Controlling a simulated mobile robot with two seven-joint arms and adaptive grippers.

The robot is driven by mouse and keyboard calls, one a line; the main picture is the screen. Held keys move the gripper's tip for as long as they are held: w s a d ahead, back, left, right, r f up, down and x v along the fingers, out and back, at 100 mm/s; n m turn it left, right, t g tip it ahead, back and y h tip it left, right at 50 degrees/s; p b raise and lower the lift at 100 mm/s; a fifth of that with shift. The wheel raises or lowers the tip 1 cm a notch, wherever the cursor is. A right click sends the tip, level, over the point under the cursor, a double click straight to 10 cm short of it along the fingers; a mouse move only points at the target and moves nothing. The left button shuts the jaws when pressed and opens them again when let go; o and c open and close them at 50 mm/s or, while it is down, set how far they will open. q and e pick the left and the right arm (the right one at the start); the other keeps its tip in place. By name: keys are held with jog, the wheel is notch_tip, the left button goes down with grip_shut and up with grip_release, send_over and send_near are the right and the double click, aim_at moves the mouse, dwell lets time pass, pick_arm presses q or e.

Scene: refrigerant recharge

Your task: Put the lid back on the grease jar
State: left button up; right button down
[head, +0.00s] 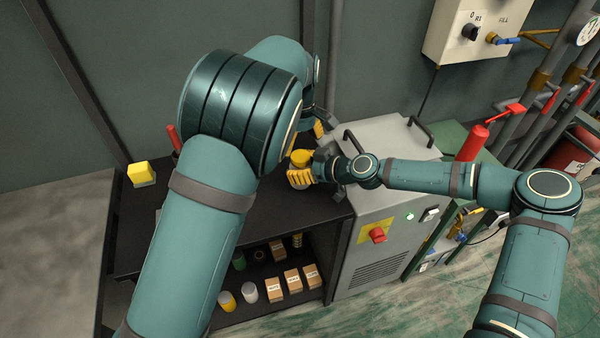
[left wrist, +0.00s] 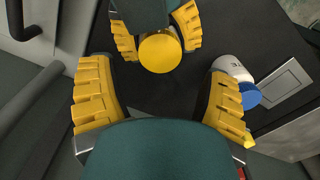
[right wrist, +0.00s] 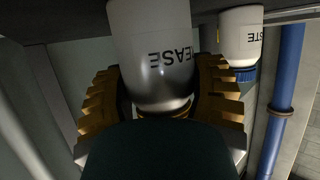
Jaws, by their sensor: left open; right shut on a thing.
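The grease jar (right wrist: 150,50) is white with dark lettering, upside down in the right wrist view. My right gripper (right wrist: 162,100) is shut around its sides. The round yellow lid (left wrist: 160,53) is seen from above in the left wrist view, between the right gripper's yellow fingers; it appears to sit on the jar's top. In the head view the lid (head: 301,157) shows above the right fingers at the bench. My left gripper (left wrist: 158,85) is open and empty, above and apart from the lid. My left arm partly hides it in the head view.
A white paste jar with a blue lid (left wrist: 250,95) stands close beside the grease jar. The black bench (head: 325,206) holds them, with boxes (head: 275,291) and small containers on the shelf below. A grey machine (head: 375,225) adjoins on the right.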

aim_at(300, 155)
pick_arm(q)
jog(key=shift+o, duration=0.2)
notch_tip(300, 155, up, 4)
jog(key=shift+f, duration=0.2)
jog(key=shift+f, duration=0.1)
jog(key=shift+f, duration=4)
jog(key=c, duration=1.1)
jog(key=o, duration=1.1)
